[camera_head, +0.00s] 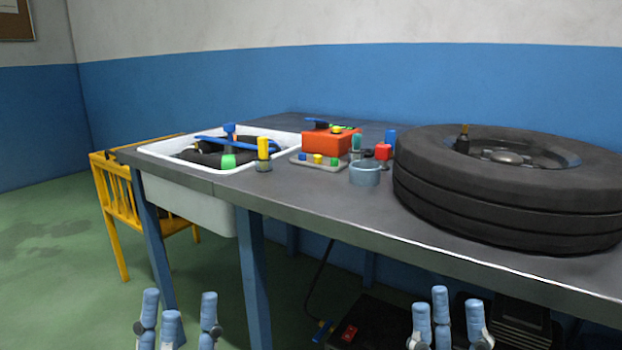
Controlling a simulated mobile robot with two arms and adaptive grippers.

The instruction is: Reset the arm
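My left gripper (178,318) shows at the bottom edge, left of centre, with its blue-grey fingers pointing up and spread apart. It is open with nothing between the fingers. My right gripper (447,318) shows at the bottom edge, right of centre. Its fingers are also apart, though closer together, and nothing is between them. Both grippers appear in front of and below the grey workbench (330,215) and apart from it. My arms behind the fingers are out of the picture.
A large black tyre (500,205) lies flat on the bench's right. A white sink (190,196) holding tools is set in the left end. An orange box (330,142), a grey cup (365,174) and small items stand between. A yellow chair (118,212) is at left. Green floor is open there.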

